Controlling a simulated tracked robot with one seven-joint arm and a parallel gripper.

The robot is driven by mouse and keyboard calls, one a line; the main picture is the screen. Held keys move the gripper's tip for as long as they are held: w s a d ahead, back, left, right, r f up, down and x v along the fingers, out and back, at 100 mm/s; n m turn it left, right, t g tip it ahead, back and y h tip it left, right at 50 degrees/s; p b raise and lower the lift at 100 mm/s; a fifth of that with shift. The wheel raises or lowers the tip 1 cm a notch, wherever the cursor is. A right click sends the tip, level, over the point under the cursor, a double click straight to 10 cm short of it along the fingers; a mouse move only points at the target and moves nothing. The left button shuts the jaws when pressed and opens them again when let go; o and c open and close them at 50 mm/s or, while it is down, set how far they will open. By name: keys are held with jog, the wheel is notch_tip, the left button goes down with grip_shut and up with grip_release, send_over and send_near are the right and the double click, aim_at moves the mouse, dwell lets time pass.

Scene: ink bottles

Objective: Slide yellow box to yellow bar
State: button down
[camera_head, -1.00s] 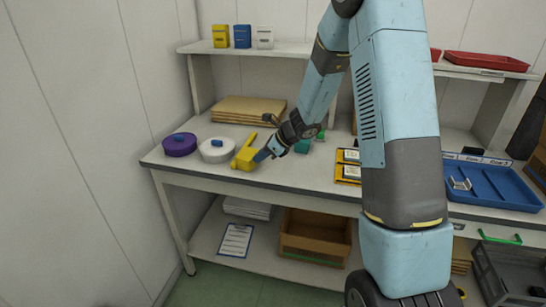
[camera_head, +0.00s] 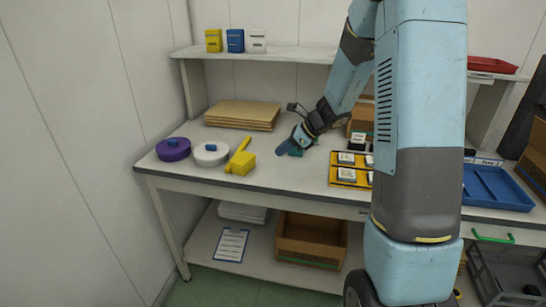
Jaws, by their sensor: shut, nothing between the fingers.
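The yellow box (camera_head: 240,163) rests on the bench top (camera_head: 210,176) near its front edge. A thin yellow bar (camera_head: 244,145) shows just behind it, angled up and right. In this view the two overlap, and I cannot tell whether they touch. My gripper (camera_head: 281,151) is shut and empty to the right of the box, apart from it, pointing down-left. A small teal thing (camera_head: 296,151) beside my gripper is partly hidden by it.
A white round container (camera_head: 210,155) and a purple one (camera_head: 173,149) stand left of the box. Brown boards (camera_head: 242,114) lie behind. A yellow tray (camera_head: 345,183) with white-topped items stands to the right. Bare bench lies between box and tray.

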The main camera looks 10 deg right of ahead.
jog(key=shift+v, duration=0.9)
jog(key=s+a+r+n+h, duration=0.2)
jog(key=s+r+n+h, duration=0.1)
jog(key=s+r+n, duration=1.1)
jog(key=s+d+r+n+h, duration=0.1)
jog(key=s+n, duration=0.2)
jog(key=s, duration=0.2)
jog(key=s+d+r+n+t+h, duration=0.1)
jog(key=s+d+r+n+h, duration=0.1)
jog(key=s, duration=0.4)
jog(key=s+d+r+n+h, duration=0.2)
jog(key=s+n, duration=0.2)
jog(key=s, duration=0.2)
jog(key=shift+d+t, duration=0.2)
jog(key=shift+t, duration=0.2)
jog(key=c, duration=1.8)
grip_release()
jog(key=shift+s, duration=0.15)
